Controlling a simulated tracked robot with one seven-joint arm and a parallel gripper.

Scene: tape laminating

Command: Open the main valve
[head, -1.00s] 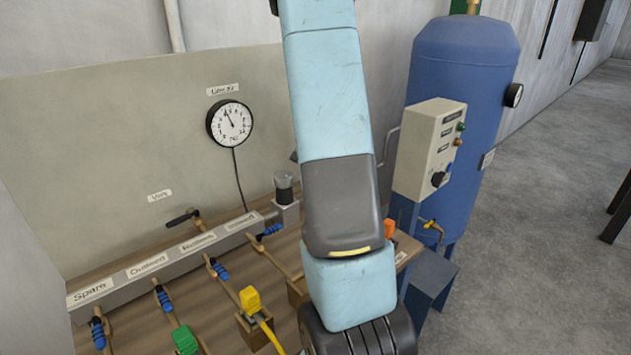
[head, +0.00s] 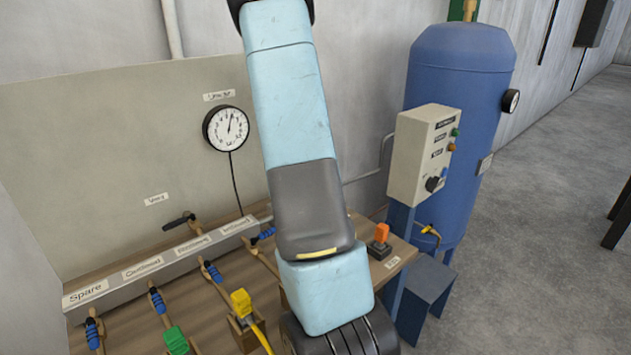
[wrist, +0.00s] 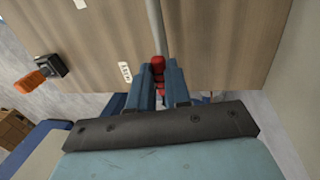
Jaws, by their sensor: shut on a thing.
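My gripper (wrist: 158,88) shows in the wrist view with its two blue fingers close together. It is shut on a red handle (wrist: 158,65), which I take to be the main valve's, at the end of a grey pipe (wrist: 155,25) along the wooden bench top. The fingers hide part of the handle, so how far it is turned cannot be told. In the head view my arm covers this spot, and neither the gripper nor the red handle shows. A round gauge (head: 226,129) on the back panel has its needle slightly right of straight up.
A grey manifold (head: 150,266) with labelled outlets and blue-handled valves lies left of my arm. Yellow (head: 241,302) and green (head: 175,340) connectors stand before it. An orange switch (head: 380,235) sits right of my arm, near a control box (head: 424,155) and blue tank (head: 456,130).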

